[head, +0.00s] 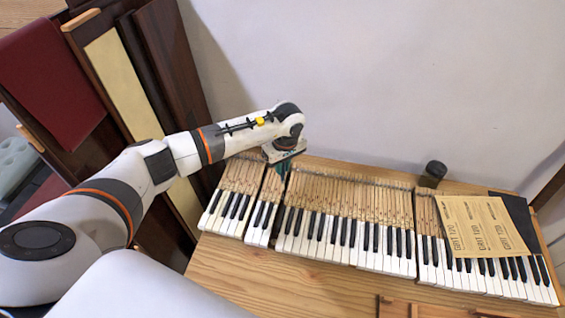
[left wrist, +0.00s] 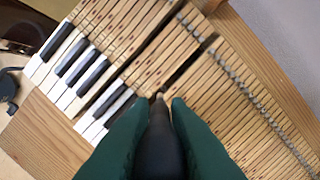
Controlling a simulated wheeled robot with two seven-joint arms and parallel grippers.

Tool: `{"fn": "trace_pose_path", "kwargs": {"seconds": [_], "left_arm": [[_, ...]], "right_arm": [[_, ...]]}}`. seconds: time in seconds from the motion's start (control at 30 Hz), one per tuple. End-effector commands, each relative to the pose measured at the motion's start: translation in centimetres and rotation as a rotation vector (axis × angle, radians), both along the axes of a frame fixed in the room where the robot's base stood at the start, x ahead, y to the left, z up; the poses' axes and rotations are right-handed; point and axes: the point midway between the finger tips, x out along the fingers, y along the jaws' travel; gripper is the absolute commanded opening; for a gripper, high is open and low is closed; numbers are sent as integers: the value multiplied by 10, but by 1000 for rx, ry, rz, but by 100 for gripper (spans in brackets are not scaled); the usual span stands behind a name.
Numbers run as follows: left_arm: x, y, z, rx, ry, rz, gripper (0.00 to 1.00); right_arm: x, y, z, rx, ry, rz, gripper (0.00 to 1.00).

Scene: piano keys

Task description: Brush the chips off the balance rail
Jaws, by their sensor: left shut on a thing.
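My left gripper (head: 284,160) is over the back left part of the keyboard, pointing down. In the left wrist view its two green fingers (left wrist: 165,115) are shut on a dark, rounded tool (left wrist: 158,150), which looks like a brush handle; its far end is hard to make out. The piano keys (head: 345,215) lie in groups with wooden key sticks behind. A dark gap (left wrist: 190,66) between key sticks opens just ahead of the tool tip. Whether the tip touches anything is unclear. I cannot make out the balance rail or chips. My right gripper is not in view.
Tan sandpaper sheets (head: 485,228) lie over the right-hand keys beside a dark sheet (head: 520,218). A small dark cup (head: 433,173) stands behind the keys. Dark wooden panels (head: 165,60) lean at the left. The bench's front left (head: 235,275) is bare.

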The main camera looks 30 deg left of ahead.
Motion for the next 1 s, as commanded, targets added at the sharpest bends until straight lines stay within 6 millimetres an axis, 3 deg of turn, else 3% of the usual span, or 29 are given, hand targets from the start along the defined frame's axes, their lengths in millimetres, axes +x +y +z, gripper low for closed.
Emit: {"fn": "trace_pose_path", "kwargs": {"seconds": [0.6,1.0], "left_arm": [[0,0,-53,0,0,0,0],[0,0,-59,-1,1,0,0]], "right_arm": [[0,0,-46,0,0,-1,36],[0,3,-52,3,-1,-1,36]]}}
